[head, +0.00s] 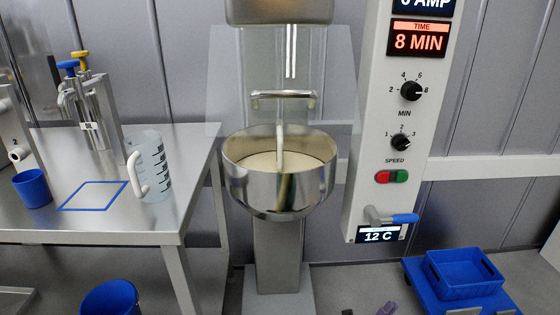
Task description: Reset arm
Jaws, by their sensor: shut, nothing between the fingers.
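My gripper is not clearly visible in the head view. Small dark and purplish shapes show at the bottom edge, right of the mixer's foot, and I cannot tell what they are. The mixer stands in the middle, with a steel bowl (278,190) holding a pale cream-coloured mass. A curved metal hook (281,150) reaches down into the bowl from the mixer head (279,12). A clear guard (225,85) stands around the upper part of the mixer.
A steel table (120,221) at left carries a blue cup (32,188), a clear measuring jug (152,168) and a blue square outline (93,196). A control panel (385,130) reads 8 MIN and 12 C. Blue crate (462,275) and blue bucket (110,298) sit low down.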

